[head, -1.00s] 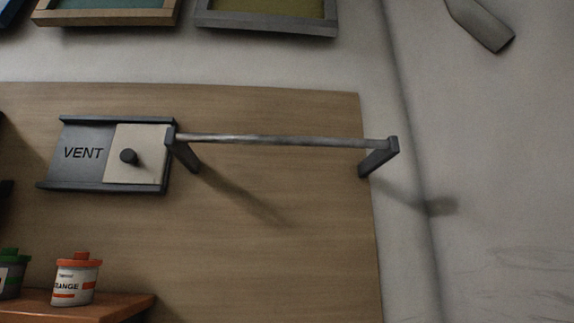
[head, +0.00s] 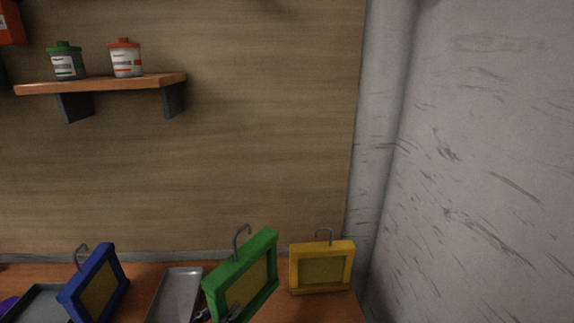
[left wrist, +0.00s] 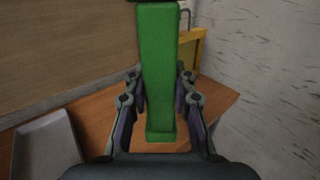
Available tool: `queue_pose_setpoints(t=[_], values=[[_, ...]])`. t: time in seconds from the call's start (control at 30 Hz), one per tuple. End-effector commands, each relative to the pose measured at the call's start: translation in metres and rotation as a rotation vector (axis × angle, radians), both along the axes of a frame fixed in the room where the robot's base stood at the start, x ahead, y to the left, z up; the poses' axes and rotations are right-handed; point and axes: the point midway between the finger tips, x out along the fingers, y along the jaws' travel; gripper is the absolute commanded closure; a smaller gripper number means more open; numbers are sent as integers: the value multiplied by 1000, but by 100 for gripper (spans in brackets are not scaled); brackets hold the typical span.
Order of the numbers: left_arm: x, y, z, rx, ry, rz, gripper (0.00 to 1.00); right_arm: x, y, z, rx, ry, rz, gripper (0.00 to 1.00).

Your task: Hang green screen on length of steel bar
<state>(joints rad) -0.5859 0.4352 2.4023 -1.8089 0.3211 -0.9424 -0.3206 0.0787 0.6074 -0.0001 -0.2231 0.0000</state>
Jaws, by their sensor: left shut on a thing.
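The green screen (head: 246,274), a green frame with a grey hook (head: 236,238) on top, is tilted at the bottom middle of the head view. My left gripper (head: 228,313) shows partly at its lower edge. In the left wrist view the green screen (left wrist: 158,70) shows edge-on between the two fingers of my left gripper (left wrist: 159,95), which is shut on it. The steel bar is in neither view now. My right gripper is not in view.
A yellow screen (head: 322,268) and a blue screen (head: 95,284), both with hooks, are on either side of the green one. A grey tray (head: 175,292) lies on the orange table. A shelf (head: 105,84) with two small jars is above. A grey wall (head: 480,150) bounds the right.

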Motion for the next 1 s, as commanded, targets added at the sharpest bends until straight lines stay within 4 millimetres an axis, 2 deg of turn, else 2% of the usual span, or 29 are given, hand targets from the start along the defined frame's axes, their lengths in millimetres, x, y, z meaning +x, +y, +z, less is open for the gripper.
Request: queue_pose_setpoints(t=[0.13, 0.27, 0.57, 0.67, 0.8, 1.0], values=[[6, 4, -5, -5, -3, 39, 100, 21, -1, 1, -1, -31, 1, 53], [12, 8, -12, -4, -3, 81, 100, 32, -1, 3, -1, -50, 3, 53], [32, 21, -38, -7, 0, 224, 100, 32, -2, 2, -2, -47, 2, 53], [46, 29, -55, -9, 0, 316, 100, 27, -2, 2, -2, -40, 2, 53], [72, 44, -87, -9, 4, 491, 100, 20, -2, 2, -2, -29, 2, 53], [84, 54, -103, -3, 3, 584, 100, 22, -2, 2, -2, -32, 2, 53]])
